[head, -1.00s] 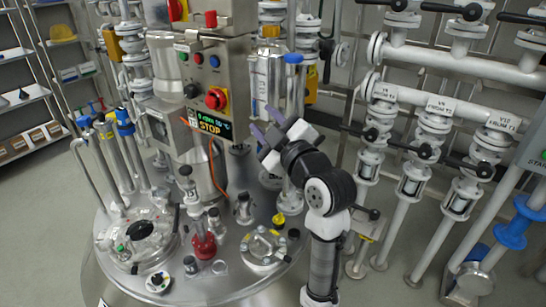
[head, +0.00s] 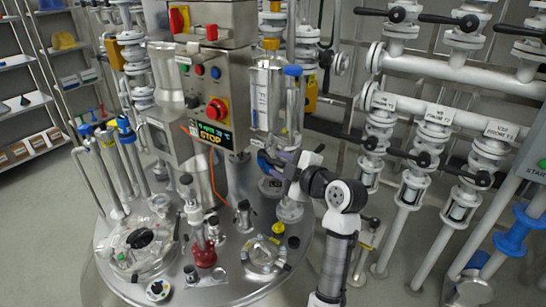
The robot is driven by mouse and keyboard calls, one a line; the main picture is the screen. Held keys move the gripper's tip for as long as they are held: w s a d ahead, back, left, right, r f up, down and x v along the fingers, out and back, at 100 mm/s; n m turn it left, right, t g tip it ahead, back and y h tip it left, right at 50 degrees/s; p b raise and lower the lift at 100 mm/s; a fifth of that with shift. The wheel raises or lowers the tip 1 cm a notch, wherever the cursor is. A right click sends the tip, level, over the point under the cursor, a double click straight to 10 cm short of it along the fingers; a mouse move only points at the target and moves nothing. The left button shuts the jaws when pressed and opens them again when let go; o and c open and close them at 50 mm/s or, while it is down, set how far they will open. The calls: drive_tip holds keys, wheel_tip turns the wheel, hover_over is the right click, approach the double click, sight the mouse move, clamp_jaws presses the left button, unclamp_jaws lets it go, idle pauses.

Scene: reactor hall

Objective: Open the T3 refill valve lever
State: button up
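A clear vessel (head: 264,97) with a small upright label hangs beside the control cabinet; I cannot read its label for certain. My gripper (head: 272,162) has purple fingers that point left, just below and beside that valve. The fingers look apart, with nothing seen held between them. I cannot tell whether they touch the lever.
The control cabinet (head: 207,90) with its red knob stands left of my gripper. A second clear column with a blue cap (head: 293,71) rises close above it. White pipes with black-levered valves (head: 420,158) fill the right. Small fittings stand on the round steel top (head: 212,295).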

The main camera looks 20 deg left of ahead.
sight(273, 162)
drive_tip(key=shift+p+x, duration=0.3)
drive_tip(key=shift+x, duration=1.55)
drive_tip(key=shift+f, duration=0.15)
clamp_jaws()
